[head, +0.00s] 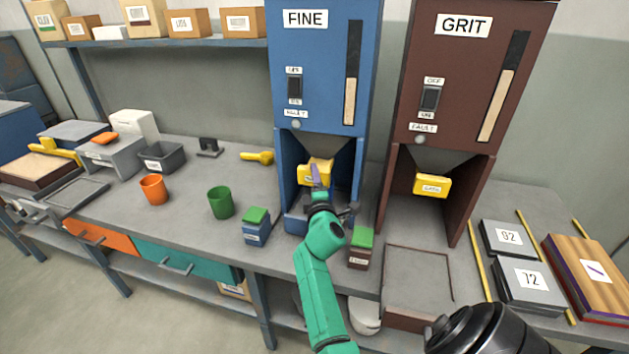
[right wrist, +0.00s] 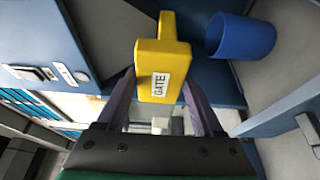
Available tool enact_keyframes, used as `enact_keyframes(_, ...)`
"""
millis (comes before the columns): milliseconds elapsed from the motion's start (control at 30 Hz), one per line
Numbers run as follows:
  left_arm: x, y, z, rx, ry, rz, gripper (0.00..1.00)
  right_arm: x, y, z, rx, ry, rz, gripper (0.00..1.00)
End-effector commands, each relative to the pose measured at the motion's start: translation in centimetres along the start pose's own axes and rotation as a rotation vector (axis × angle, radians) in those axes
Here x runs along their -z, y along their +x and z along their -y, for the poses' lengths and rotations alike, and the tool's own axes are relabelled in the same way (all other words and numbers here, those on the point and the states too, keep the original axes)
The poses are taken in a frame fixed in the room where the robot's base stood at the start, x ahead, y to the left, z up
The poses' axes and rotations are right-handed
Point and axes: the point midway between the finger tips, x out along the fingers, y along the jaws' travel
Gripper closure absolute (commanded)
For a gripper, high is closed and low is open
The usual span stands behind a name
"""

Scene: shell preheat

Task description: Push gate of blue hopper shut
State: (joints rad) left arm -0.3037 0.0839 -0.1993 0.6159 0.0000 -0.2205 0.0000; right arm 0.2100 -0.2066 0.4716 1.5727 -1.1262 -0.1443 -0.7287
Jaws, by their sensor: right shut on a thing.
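The blue hopper (head: 318,70), labelled FINE, stands at the back of the bench. Its yellow gate (head: 312,172) sits below the funnel, partly hidden by my gripper. In the right wrist view the gate (right wrist: 157,62) shows its GATE label between two purple fingers. My right gripper (head: 319,182), on the green arm, is shut on the gate. How far the gate stands out of the hopper, I cannot tell. A blue cup (right wrist: 245,36) is close to the gate in the right wrist view. My left gripper is not in view.
A brown GRIT hopper (head: 462,80) with its own yellow gate (head: 432,185) stands to the right. A blue box with a green top (head: 256,232) and a brown one (head: 360,255) flank my arm. Green (head: 221,203) and orange (head: 154,190) cups stand left.

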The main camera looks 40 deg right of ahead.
Motion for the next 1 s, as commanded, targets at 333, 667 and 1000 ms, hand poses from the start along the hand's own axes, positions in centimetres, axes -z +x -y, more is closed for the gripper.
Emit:
enact_keyframes(333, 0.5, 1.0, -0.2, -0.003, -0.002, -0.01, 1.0, -1.6, 4.2, 0.1, -0.003, -0.001, -0.003, 1.0)
enact_keyframes(667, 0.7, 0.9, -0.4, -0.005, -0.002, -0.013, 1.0, -1.9, 4.6, -0.2, -0.004, 0.001, 0.001, 1.0)
enact_keyframes(1000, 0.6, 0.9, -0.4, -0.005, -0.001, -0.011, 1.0, -1.9, 4.5, -0.1, -0.001, 0.0, 0.0, 0.01)
